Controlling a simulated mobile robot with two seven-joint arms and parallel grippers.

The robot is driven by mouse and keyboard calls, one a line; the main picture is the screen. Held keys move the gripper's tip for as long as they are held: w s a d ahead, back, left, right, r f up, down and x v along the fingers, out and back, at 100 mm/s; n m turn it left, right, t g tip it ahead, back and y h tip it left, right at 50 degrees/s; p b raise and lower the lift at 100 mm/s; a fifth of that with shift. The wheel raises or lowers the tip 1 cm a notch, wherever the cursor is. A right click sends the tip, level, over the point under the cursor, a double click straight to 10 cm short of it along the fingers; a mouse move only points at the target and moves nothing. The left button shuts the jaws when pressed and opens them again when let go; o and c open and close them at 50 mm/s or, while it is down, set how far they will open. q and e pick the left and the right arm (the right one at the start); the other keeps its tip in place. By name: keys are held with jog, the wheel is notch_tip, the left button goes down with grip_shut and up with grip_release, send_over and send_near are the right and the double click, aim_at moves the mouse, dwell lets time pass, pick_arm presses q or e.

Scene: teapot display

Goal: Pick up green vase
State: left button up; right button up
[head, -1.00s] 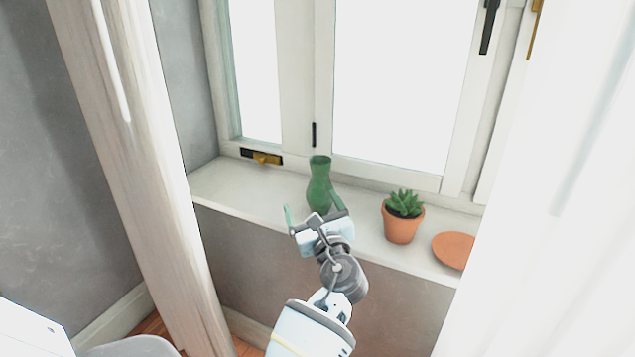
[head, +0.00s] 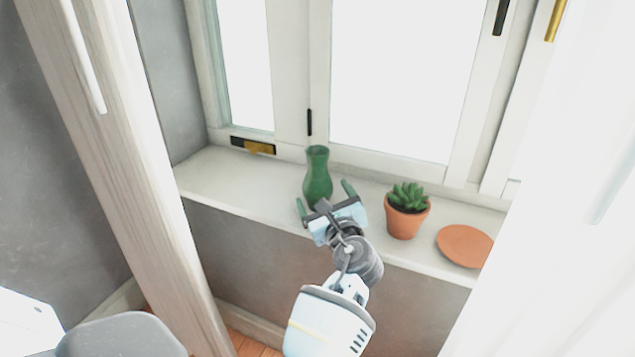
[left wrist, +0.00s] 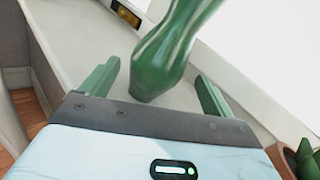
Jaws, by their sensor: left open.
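The green vase (head: 317,176) stands upright on the white window sill in the head view. In the left wrist view the vase (left wrist: 165,62) is glossy and its body lies between and beyond the two green fingers. My left gripper (head: 323,193) is open just in front of the vase, one finger toward each side of it. In the left wrist view my left gripper (left wrist: 152,80) has a clear gap on both sides of the vase, and nothing is held. My right gripper is not in view.
A succulent in a terracotta pot (head: 406,213) stands on the sill (head: 225,183) right of the vase. A terracotta saucer (head: 465,245) lies further right. The window (head: 395,75) rises behind. The sill left of the vase is clear.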

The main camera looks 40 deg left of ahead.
aim_at(315, 184)
pick_arm(q)
jog(key=shift+x, duration=2.8)
jog(key=shift+s+a+f, duration=0.1)
jog(key=shift+s+a, duration=0.05)
jog(key=c, duration=1.4)
jog(key=shift+o, duration=0.2)
